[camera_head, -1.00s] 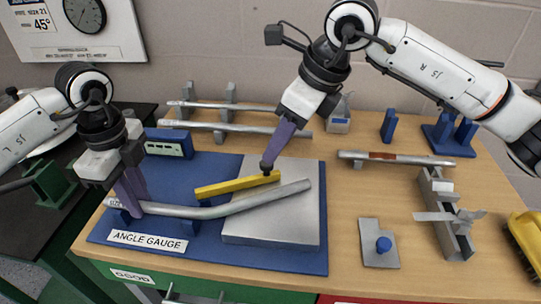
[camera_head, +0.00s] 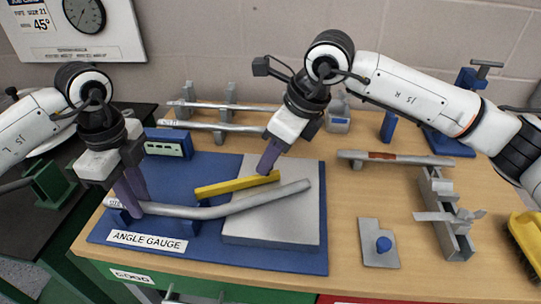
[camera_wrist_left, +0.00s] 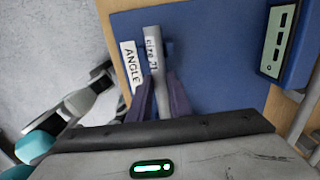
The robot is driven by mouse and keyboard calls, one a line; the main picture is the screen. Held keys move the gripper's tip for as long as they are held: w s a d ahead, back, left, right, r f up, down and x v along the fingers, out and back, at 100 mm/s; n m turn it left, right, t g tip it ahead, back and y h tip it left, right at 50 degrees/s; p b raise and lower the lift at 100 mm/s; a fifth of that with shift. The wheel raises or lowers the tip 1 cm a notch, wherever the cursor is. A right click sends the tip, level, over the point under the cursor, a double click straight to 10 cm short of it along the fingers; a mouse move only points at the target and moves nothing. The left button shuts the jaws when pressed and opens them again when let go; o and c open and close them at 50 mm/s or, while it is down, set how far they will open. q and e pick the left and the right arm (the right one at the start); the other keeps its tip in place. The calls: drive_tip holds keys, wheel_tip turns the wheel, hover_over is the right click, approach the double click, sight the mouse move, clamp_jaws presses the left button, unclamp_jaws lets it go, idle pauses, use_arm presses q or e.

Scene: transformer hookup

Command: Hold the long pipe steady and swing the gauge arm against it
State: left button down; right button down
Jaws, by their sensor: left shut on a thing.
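The long grey bent pipe (camera_head: 235,208) lies across the angle gauge, its left end on the blue base (camera_head: 215,250) and its right part over the raised grey plate (camera_head: 280,230). My left gripper (camera_head: 132,207) is shut on the pipe near its left end; the left wrist view shows the pipe (camera_wrist_left: 154,60) between the fingers. The yellow gauge arm (camera_head: 225,187) lies behind the pipe at an angle to it, with a gap at its left end. My right gripper (camera_head: 266,172) is at the gauge arm's right end; its fingers overlap there and hide the knob. Its opening is unclear.
Behind, several pipes rest on a grey rack (camera_head: 229,100).

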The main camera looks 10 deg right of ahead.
drive_tip(key=shift+s+m+h, duration=0.4)
drive_tip(key=shift+s+m, duration=0.6)
drive_tip(key=shift+s, duration=0.2)
drive_tip(key=c, duration=1.5)
unclamp_jaws()
drive_tip(key=shift+r+t, duration=0.15)
drive_tip(key=shift+t, duration=0.15)
drive_tip(key=v, duration=1.1)
drive_tip(key=shift+s+d+r, duration=0.1)
drive_tip(key=shift+d+r, duration=0.05)
drive_tip(key=shift+r, duration=0.25)
